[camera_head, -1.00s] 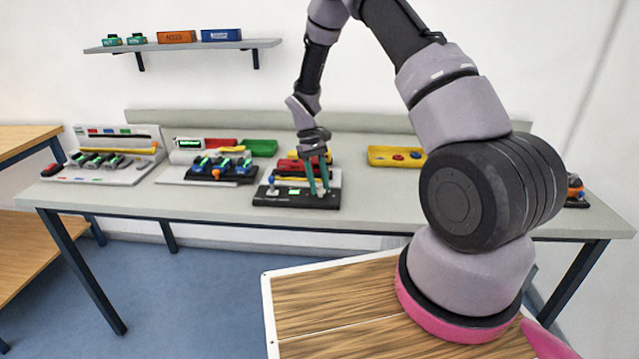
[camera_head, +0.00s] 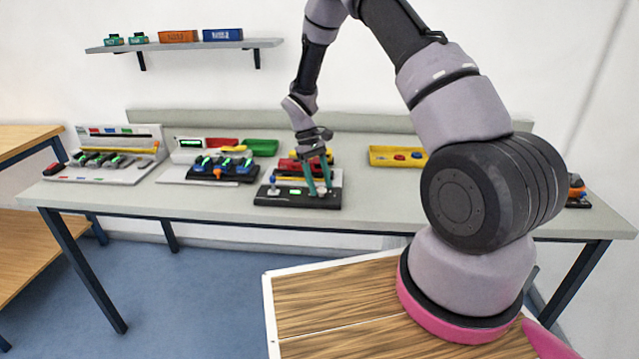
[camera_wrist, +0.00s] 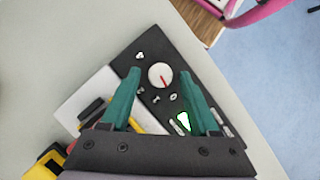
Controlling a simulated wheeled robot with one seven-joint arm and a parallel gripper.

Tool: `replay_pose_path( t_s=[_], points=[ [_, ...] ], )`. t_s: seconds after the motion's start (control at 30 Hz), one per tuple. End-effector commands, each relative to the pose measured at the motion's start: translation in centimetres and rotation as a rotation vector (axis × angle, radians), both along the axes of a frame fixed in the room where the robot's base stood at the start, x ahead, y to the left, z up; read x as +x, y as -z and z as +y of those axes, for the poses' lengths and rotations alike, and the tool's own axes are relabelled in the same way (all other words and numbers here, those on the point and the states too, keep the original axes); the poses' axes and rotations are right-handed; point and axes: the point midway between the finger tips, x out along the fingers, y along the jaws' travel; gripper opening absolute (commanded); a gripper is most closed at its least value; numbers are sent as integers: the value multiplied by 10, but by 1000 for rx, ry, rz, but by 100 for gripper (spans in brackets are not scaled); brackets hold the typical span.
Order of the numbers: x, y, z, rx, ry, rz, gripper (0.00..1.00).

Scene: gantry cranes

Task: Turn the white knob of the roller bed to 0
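The roller bed's black control panel (camera_head: 270,201) lies near the front edge of the table. My gripper (camera_head: 319,190) reaches down over the right part of the panel. In the wrist view its two teal fingers (camera_wrist: 160,83) stand apart, one on each side of the knob, with gaps visible.
A blue-topped joystick (camera_head: 271,182) and a green-lit display (camera_head: 295,192) sit on the same panel. Other model stations (camera_head: 105,162) stand to the left. A yellow tray (camera_head: 385,157) lies behind on the right.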

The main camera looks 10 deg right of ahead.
Motion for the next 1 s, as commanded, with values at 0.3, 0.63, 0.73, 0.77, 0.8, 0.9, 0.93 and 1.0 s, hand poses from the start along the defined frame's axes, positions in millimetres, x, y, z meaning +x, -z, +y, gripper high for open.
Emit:
replay_pose_path(
  t_s=[0.3, 0.63, 0.73, 0.77, 0.8, 0.9, 0.93, 1.0],
  points=[
    [0, -1, 0, 0, 1, 0, 69],
    [17, -44, 9, 2, 1, -5, 69],
    [24, -62, 13, 1, 1, -4, 69],
    [26, -68, 14, 1, 1, -4, 69],
    [28, -74, 15, 2, 1, -4, 69],
    [33, -87, 18, 1, 1, -3, 69],
    [34, -90, 18, 1, 0, -2, 69],
    [35, -96, 19, 0, 0, -1, 69]
  ],
)
